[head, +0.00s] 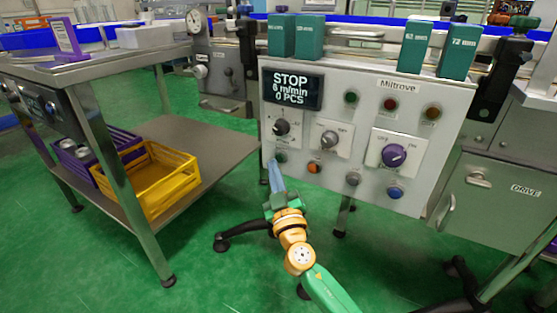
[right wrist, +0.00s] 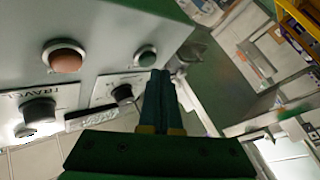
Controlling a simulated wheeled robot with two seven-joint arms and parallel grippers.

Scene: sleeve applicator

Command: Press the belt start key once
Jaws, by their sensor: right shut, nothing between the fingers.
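The control panel (head: 345,115) carries a display (head: 291,88) reading STOP, 6 m/min, 0 PCS. A small green key (head: 281,157) sits at its lower left; I cannot read a label that marks it as belt start. It also shows in the right wrist view (right wrist: 146,57). An orange key (head: 314,168) is to its right. My right gripper (head: 273,166) is shut and empty, its tips just below and left of the green key. In the right wrist view its fingertips (right wrist: 160,76) are close to this key; contact cannot be told. My left gripper is out of view.
Black knobs (head: 281,127), a purple knob (head: 394,155), a grey key (head: 353,179) and a blue key (head: 395,192) share the panel. Green blocks (head: 310,38) stand on top. A steel table (head: 100,66) with a yellow crate (head: 160,187) on its shelf stands left.

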